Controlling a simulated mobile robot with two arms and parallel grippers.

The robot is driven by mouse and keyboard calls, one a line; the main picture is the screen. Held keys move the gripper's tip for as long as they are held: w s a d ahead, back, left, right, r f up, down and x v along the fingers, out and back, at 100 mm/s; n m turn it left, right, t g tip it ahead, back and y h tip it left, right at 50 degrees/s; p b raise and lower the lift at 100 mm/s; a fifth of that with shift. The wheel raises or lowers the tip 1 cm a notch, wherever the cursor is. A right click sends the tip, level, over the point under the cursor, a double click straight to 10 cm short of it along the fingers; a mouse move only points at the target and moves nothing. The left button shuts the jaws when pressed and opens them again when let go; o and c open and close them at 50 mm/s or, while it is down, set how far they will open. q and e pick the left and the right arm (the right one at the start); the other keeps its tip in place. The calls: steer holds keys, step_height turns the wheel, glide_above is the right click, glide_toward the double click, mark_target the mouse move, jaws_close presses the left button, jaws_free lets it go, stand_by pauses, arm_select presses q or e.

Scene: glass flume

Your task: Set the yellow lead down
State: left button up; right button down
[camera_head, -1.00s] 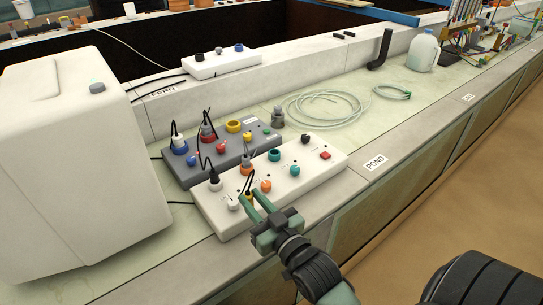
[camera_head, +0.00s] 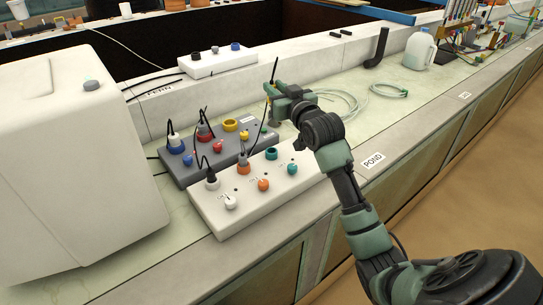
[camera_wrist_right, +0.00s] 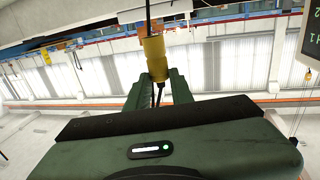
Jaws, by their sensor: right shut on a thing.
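The yellow lead (camera_wrist_right: 154,58) is held between the fingers of my right gripper (camera_wrist_right: 158,82) in the wrist view, its yellow plug gripped and a dark stem rising above it. In the head view my right gripper (camera_head: 270,91) is raised over the right end of the grey panel, and a thin black piece of the lead stands up from its fingers. The gripper is shut on the plug, clear of both panels as far as I can tell. The lead's lower end is hard to make out. My left gripper is out of view.
The white panel (camera_head: 222,208) with coloured sockets lies in front of the grey panel (camera_head: 180,175), which carries blue and red plugs. A white case (camera_head: 70,150) stands at the left. Clear hose coils (camera_head: 345,103) lie behind my arm.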

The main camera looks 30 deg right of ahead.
step_height(320, 180, down, 20)
steer(key=shift+r, duration=0.2)
stand_by(0.4)
steer(key=shift+f, duration=0.15)
steer(key=c, duration=1.2)
jaws_free()
steer(key=shift+c, duration=0.2)
